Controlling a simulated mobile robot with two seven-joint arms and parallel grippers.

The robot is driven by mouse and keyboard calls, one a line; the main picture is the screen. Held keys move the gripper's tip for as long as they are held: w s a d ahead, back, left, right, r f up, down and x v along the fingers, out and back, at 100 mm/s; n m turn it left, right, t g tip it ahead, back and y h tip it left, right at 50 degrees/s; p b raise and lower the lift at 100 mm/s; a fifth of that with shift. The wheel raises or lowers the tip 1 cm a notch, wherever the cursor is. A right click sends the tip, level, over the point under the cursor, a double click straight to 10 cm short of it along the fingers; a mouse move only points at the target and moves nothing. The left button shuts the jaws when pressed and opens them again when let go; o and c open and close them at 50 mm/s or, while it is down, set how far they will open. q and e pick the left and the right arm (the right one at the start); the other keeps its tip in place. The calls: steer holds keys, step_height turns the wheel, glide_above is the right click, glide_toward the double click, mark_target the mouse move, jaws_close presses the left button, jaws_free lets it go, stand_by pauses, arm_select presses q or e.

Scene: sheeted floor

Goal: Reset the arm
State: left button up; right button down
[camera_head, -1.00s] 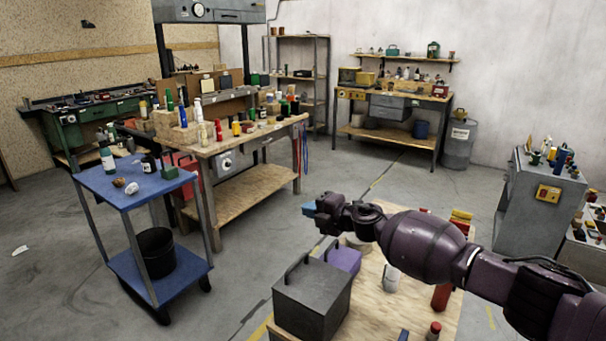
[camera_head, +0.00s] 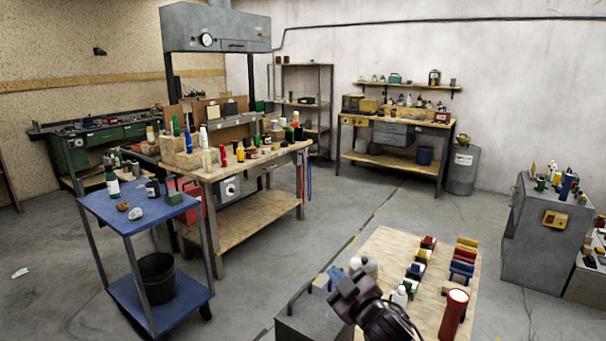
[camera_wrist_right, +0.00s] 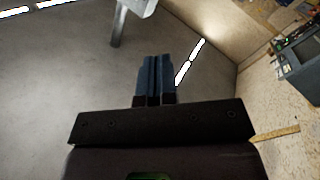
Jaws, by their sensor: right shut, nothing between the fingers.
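My right gripper (camera_head: 338,275) is low in the head view, in front of the wooden table at the bottom. Its blue fingers point up and to the left. In the right wrist view its two blue fingers (camera_wrist_right: 155,80) lie side by side, shut with nothing between them. My left gripper is not in view.
Grey floor is open between cart and table.

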steer(key=s+d+f+m+g+h, duration=0.1)
steer(key=s+d+f+m+h, duration=0.2)
steer(key=s+d+f, duration=0.3)
steer(key=s+d+f+m+g+h, duration=0.2)
steer(key=s+d+f+m, duration=0.2)
steer(key=s, duration=1.1)
steer(key=s+d+f+m+g+h, duration=0.1)
steer(key=s+d+f+m+h, duration=0.2)
steer(key=s+d+f, duration=0.7)
step_height(320, 180, down, 4)
steer(key=shift+s+f+m+g+h, duration=0.2)
steer(key=shift+s+m+g+h, duration=0.15)
steer(key=shift+m, duration=0.35)
steer(key=shift+d, duration=0.1)
